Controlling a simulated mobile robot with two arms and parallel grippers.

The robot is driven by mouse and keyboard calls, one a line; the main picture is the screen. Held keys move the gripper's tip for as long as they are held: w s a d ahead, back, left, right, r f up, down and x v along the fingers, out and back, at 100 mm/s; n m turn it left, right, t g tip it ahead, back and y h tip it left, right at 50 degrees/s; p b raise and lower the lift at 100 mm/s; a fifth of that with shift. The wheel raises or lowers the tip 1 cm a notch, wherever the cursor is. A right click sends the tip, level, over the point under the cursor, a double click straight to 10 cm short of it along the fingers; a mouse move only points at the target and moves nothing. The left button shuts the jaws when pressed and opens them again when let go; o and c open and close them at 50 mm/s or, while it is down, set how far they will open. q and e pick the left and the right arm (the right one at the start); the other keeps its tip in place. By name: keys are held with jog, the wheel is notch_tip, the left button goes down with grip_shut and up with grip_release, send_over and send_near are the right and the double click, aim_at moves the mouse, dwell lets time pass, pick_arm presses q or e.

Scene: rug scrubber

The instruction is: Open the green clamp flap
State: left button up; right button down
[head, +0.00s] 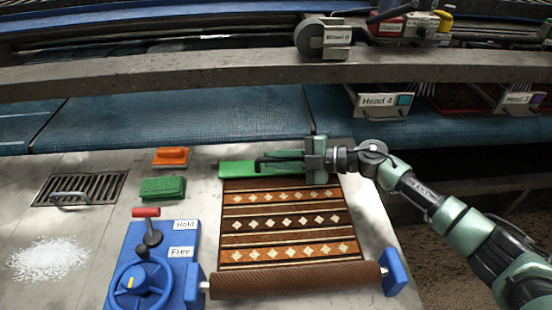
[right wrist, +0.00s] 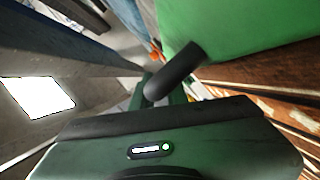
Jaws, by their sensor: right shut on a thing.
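The green clamp flap (head: 236,170) lies flat along the far edge of the patterned rug (head: 288,223). It also fills the top right of the right wrist view (right wrist: 245,28). A black handle bar (right wrist: 176,72) sits against the flap. My right gripper (head: 284,156) reaches over the flap from the right and is shut on this handle. The gripper's body covers the right part of the flap, and the exact finger contact is partly hidden. My left gripper is not in view.
A blue control unit (head: 133,260) with a red-knobbed lever (head: 147,217), a wheel, and Hold and Free labels stands left of the rug. An orange brush (head: 171,157) and green scrub pad (head: 162,188) lie nearby. A brown roller (head: 295,281) crosses the front. A grey beam (head: 200,70) spans behind.

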dwell(0.6)
jog(key=shift+w+r+p, duration=0.1)
jog(key=shift+r+p, duration=0.15)
jog(key=shift+p, duration=0.25)
jog(key=w+r+m+g+p, duration=0.1)
jog(key=p, duration=0.3)
jog(key=shift+r+m+h, duration=0.15)
jog(key=shift+m+h, duration=0.15)
jog(key=shift+m, duration=0.1)
jog(key=shift+w+r+m+p, duration=0.1)
jog(key=shift+w+m+p, duration=0.2)
jog(key=shift+p, duration=0.25)
jog(key=shift+w+m+g+p, duration=0.3)
jog(key=shift+m+g+p, duration=0.1)
jog(key=shift+m, duration=0.1)
jog(key=shift+w+r+m+g, duration=0.1)
jog(key=shift+w+m+g, duration=0.45)
jog(key=shift+m, duration=0.25)
jog(key=shift+w, duration=0.1)
jog(key=c, duration=1.7)
grip_release()
